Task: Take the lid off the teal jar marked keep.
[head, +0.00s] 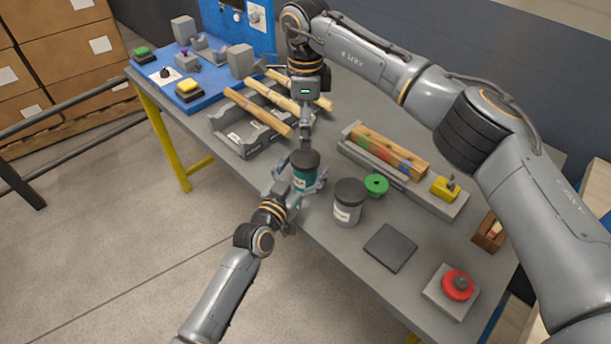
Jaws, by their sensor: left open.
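The teal jar (306,179) stands near the table's front edge with its dark grey lid (305,158) on. A white label shows on its front, too small to read. My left gripper (301,182) is open, with its fingers spread to either side of the jar's body; I cannot tell whether they touch it. My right gripper (306,143) points down from above, its tips at or just above the lid. Its fingers look narrow and overlap in this view, so its opening is unclear.
A grey jar (348,203) with a dark lid stands just right of the teal jar. A green round piece (376,185), a dark square pad (390,248) and a red button (458,284) lie further right. A grey tray (235,137) with wooden spindles is behind left.

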